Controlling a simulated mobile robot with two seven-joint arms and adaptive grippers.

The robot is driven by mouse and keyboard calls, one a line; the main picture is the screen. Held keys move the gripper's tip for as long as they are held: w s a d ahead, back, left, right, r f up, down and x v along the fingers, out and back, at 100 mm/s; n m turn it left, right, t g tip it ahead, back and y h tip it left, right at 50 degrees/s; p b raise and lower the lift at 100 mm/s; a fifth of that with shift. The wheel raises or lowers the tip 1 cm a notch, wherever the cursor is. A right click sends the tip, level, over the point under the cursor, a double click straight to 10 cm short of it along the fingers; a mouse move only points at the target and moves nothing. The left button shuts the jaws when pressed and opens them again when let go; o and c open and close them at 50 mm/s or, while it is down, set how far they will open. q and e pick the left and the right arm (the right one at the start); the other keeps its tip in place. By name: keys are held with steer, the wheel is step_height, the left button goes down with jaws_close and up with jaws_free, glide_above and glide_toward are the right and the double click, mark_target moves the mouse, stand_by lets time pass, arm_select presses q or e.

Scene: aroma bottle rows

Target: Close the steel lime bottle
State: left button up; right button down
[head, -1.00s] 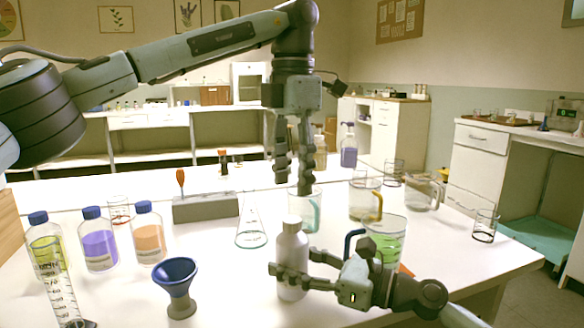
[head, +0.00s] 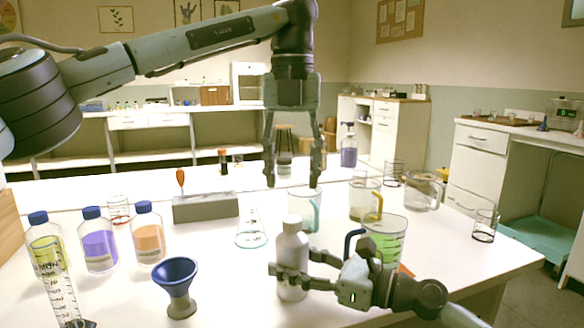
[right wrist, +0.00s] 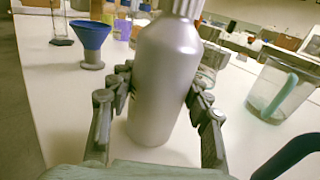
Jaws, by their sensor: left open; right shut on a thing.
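The grey steel bottle (head: 292,248) stands upright near the front middle of the table. It has a narrower grey top (head: 292,223), which looks like a cap resting on the neck; I cannot tell how tight it sits. My right gripper (head: 275,277) is shut around the bottle's body from the right. In the right wrist view the bottle (right wrist: 164,85) fills the middle between the fingers, and its top runs out of the frame. My left gripper (head: 292,184) is open and empty, pointing down above the bottle's top in the picture, apart from it.
A blue funnel (head: 176,282) and blue-capped bottles, such as the orange one (head: 149,240), stand to the left. A conical flask (head: 251,230) stands behind the steel bottle. Glass beakers, including one with green liquid (head: 386,240), crowd the right. A grey block (head: 205,207) lies farther back.

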mark_target(292, 219)
arm_select(q)
step_height(292, 219, down, 8)
steer(key=shift+r, duration=0.15)
stand_by(0.4)
jaws_close()
steer(key=m, duration=0.4)
steer(key=shift+m, duration=0.3)
steer(key=m, duration=0.6)
steer(key=shift+m, duration=0.4)
steer(key=shift+o, duration=0.2)
jaws_free()
